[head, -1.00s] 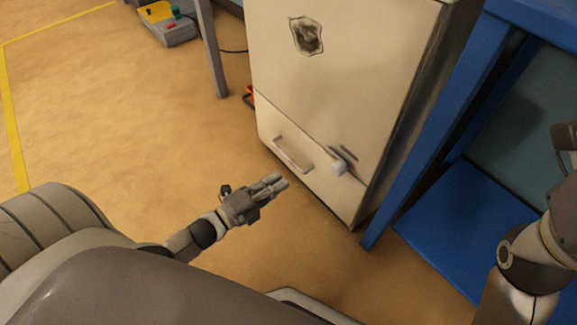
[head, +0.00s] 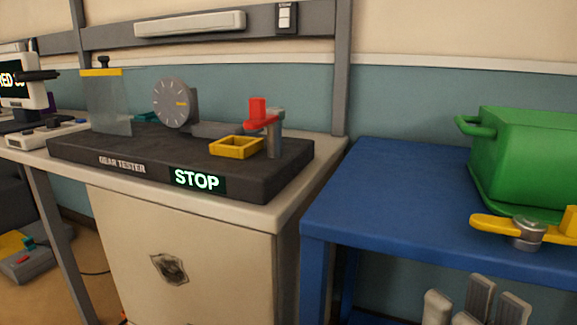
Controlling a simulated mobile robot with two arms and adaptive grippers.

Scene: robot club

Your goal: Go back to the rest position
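My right gripper (head: 478,303) shows only in part at the bottom right edge of the head view, in front of the blue table. Its pale and grey ribbed fingers point up and stand apart, with nothing seen between them. Its palm is cut off by the picture edge. My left gripper is not in view.
The blue table (head: 390,200) holds a green pot-like container (head: 530,150) and a yellow part with a grey hub (head: 527,232). To its left, a bench bears a black gear tester (head: 75,152) reading STOP, with a yellow tray (head: 237,147) and red-topped post (head: 258,112). A cream cabinet (head: 215,250) stands below.

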